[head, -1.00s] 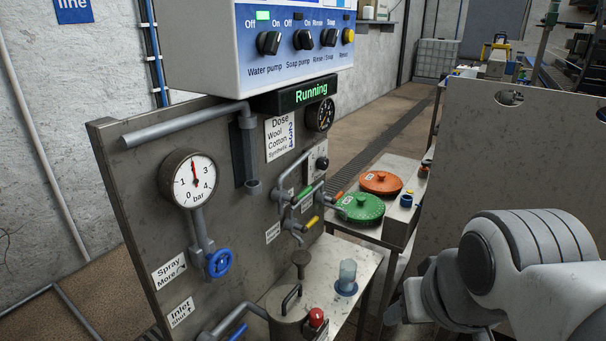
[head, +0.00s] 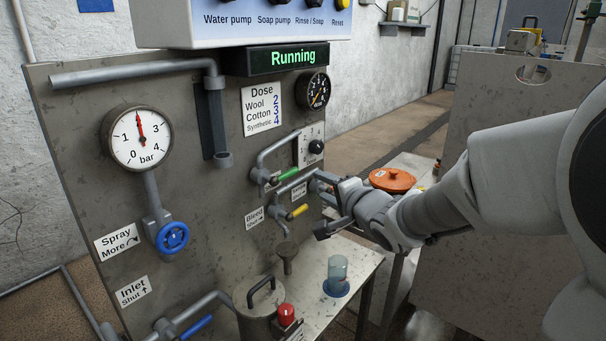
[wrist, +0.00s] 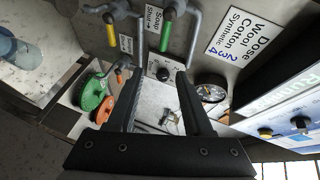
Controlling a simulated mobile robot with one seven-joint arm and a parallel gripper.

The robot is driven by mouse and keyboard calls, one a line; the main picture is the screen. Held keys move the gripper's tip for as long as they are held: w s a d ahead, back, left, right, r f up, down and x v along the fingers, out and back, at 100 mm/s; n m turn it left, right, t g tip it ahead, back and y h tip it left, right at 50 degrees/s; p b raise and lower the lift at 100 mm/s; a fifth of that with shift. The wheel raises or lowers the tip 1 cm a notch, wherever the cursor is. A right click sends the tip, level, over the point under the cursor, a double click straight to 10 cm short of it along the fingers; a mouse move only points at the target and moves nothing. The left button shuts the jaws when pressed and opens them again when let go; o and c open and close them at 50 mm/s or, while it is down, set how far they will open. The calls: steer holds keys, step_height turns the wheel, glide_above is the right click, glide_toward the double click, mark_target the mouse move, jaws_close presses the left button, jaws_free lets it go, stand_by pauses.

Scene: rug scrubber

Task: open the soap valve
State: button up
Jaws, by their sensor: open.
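The soap valve has a green lever handle (head: 288,174) on a grey pipe on the upright panel. In the wrist view the green handle (wrist: 168,38) stands beside a label reading Soap, Shut (wrist: 153,20). My gripper (head: 320,205) is open and empty, just right of and below the green handle. In the wrist view its fingers (wrist: 161,66) point at the panel, and the green handle lies beyond the tips. The gap between fingers and handle is hard to judge.
A yellow bleed handle (head: 298,211) sits just below the green one. A dose knob (head: 316,146) and small gauge (head: 315,91) are above right. An orange lid (head: 393,180) is behind my arm.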

mark_target(285, 176)
steer(key=w+a+f+b, duration=0.1)
steer(key=w+a+f, duration=0.1)
steer(key=w+a, duration=0.3)
steer(key=w+a+f+y+b, duration=0.1)
steer(key=w+a, duration=0.4)
steer(key=w, duration=0.5)
steer(key=shift+w+f+b, duration=0.2)
steer(key=shift+f+b, duration=0.25)
steer(key=shift+b, duration=0.35)
steer(key=shift+c, duration=0.2)
jaws_close()
stand_by(0.4)
